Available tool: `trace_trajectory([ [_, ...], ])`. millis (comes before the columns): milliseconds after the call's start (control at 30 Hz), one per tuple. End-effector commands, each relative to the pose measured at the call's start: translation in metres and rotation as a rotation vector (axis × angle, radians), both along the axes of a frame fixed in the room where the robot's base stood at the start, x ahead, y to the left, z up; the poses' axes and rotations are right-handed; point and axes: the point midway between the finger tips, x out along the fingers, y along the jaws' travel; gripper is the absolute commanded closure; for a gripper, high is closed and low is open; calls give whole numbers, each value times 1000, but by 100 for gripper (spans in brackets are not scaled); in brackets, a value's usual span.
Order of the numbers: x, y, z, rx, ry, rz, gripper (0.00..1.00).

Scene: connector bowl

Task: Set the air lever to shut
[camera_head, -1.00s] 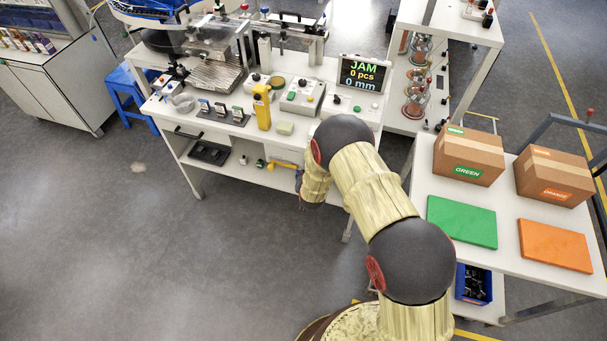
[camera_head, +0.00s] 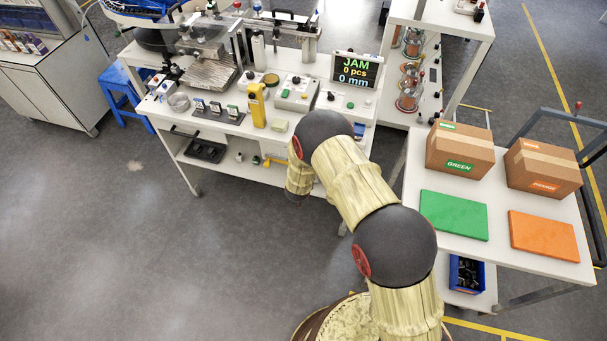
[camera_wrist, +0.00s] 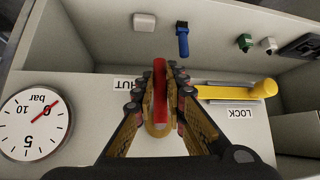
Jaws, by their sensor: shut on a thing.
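In the wrist view, my gripper (camera_wrist: 161,82) is shut on a narrow red handle (camera_wrist: 160,103) with a rounded orange-yellow near end. It looks like the air lever, but the fingers cover much of it. A label ending in "HUT" (camera_wrist: 122,85) lies just left of the fingers, partly covered. A yellow bar with a rounded end (camera_wrist: 264,88) extends right from behind the fingers, above an upside-down "LOCK" label (camera_wrist: 241,113). In the head view, my gripper is hidden behind my arm at the bench's lower front.
A pressure gauge (camera_wrist: 35,123) marked bar is left of the fingers, its red needle off the 5. A blue clip-like part (camera_wrist: 182,40) and a white block (camera_wrist: 144,22) lie on the shelf behind. Boxes (camera_head: 460,148) stand on the right table.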

Motion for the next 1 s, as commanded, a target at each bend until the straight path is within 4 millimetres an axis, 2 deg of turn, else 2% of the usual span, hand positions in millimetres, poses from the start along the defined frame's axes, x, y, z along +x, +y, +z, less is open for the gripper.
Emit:
trace_trajectory([
  [333,0,-1,0,0,0,-1,68],
  [733,-3,1,4,1,-1,-1,68],
  [1000,-31,6,34,0,-2,1,68],
])
